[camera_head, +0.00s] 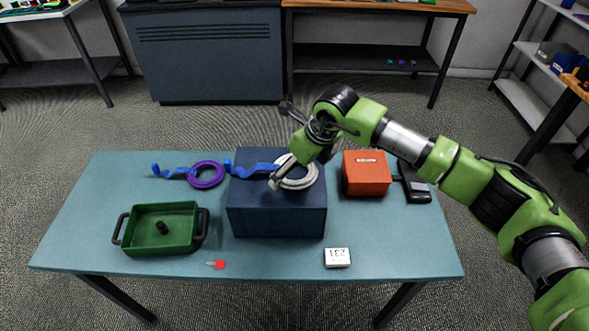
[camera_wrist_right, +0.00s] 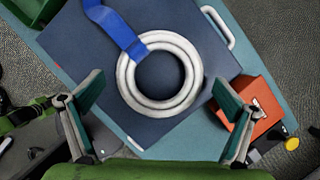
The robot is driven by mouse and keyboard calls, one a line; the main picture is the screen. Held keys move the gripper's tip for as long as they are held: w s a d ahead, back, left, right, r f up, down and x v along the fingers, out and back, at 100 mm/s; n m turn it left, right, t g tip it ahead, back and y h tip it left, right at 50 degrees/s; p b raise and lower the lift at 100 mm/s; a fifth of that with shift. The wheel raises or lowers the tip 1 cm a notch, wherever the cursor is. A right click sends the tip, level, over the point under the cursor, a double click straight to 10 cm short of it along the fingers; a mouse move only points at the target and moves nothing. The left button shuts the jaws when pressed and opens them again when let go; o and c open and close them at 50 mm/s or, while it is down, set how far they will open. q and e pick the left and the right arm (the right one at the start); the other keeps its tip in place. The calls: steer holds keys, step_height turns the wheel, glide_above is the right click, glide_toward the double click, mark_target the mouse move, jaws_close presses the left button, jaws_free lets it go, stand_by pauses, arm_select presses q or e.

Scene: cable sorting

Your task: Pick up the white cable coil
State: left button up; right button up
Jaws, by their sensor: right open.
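The white cable coil (camera_head: 299,176) lies on top of the dark blue box (camera_head: 277,218) at the middle of the table. A blue strap (camera_head: 250,168) touches its left side in the head view. In the right wrist view the coil (camera_wrist_right: 187,83) lies ahead of my gripper, with the blue strap (camera_wrist_right: 117,30) at its upper left. My right gripper (camera_head: 274,185) is above the coil and hides part of it. In the right wrist view its fingers (camera_wrist_right: 159,98) are spread wide, one to each side of the coil, with nothing between the pads. My left gripper does not show.
A purple coil (camera_head: 206,185) with a blue strap lies left of the box. A green tray (camera_head: 133,236) stands at the front left. An orange box (camera_head: 366,184) stands close on the right. A red tag (camera_head: 219,265) and a white display (camera_head: 337,263) lie near the front edge.

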steer(key=c, duration=1.4)
steer(key=shift+r, duration=0.1)
steer(key=shift+r, duration=0.1)
